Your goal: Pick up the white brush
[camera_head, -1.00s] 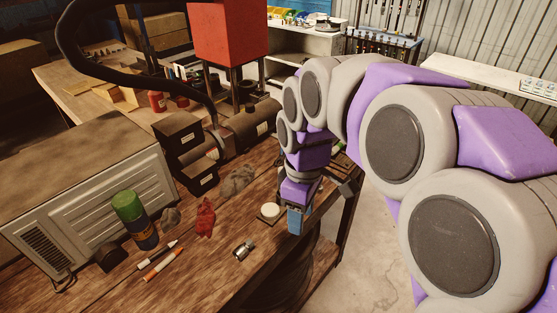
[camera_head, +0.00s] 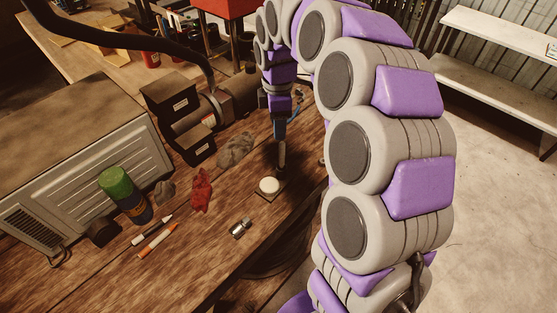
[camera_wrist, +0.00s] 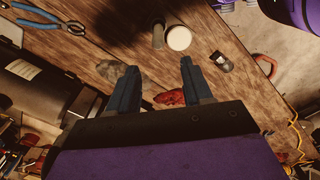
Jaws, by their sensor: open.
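A round white-topped object (camera_head: 269,186) sits on a small square base on the wooden bench. It also shows in the wrist view (camera_wrist: 179,38), beside a short grey-brown cylinder (camera_wrist: 158,35). I cannot tell clearly whether the white-topped object or the cylinder is the white brush. My gripper (camera_wrist: 157,68) is open and empty. Its blue fingers point down toward the bench, with the cylinder and white top beyond the fingertips in the wrist view. In the head view my gripper (camera_head: 280,130) is just behind the white top, and its fingertips are hard to make out.
A crumpled red cloth (camera_head: 201,190), a grey rag (camera_head: 236,150), a metal fitting (camera_head: 240,228), two marker-like pens (camera_head: 157,240) and a green-capped can (camera_head: 122,190) lie around the bench. A black machine (camera_head: 178,120) stands behind. Pliers (camera_wrist: 52,20) show in the wrist view.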

